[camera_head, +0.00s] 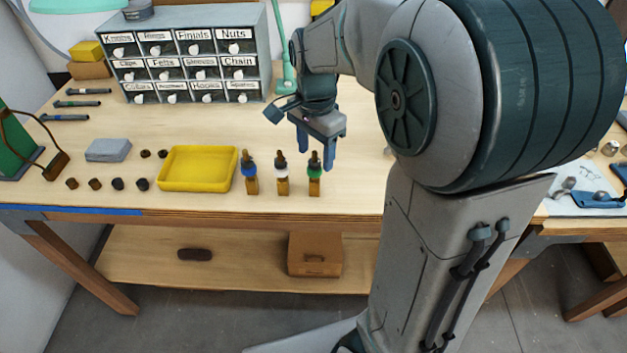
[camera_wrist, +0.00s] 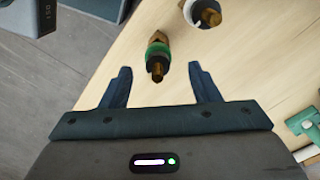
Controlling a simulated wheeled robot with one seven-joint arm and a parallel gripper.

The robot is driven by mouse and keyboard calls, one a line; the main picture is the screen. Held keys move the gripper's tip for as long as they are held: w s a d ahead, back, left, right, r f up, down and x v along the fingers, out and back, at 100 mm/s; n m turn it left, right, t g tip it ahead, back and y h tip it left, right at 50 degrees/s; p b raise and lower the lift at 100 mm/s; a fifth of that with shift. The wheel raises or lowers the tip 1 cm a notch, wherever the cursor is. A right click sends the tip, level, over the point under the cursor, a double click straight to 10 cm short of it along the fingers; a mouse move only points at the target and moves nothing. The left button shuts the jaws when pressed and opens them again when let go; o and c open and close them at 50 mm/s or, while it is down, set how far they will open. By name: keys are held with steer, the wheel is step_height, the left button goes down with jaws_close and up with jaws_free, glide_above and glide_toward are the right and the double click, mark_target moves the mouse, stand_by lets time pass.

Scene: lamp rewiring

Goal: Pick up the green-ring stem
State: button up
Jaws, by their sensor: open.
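The green-ring stem (camera_head: 314,174) stands upright on the workbench, the rightmost of three stems in a row, with a brass base, a green ring and a dark top. In the wrist view the green-ring stem (camera_wrist: 157,58) lies ahead of my fingertips, roughly between their lines. My gripper (camera_head: 316,158) points down at the stem, just above and behind it in the head view. In the wrist view my gripper (camera_wrist: 160,75) is open, with nothing between its fingers. I cannot tell the exact height gap.
A white-ring stem (camera_head: 282,174) and a blue-ring stem (camera_head: 251,173) stand to the left. A yellow tray (camera_head: 197,186) is further left. The labelled drawer cabinet (camera_head: 190,55) stands behind. The bench's front edge (camera_head: 270,214) is close to the stems. My arm hides the bench's right part.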

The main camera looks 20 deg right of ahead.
mark_target(315, 174)
step_height(315, 174, down, 5)
steer(key=shift+s+a+f, duration=0.15)
jaws_close()
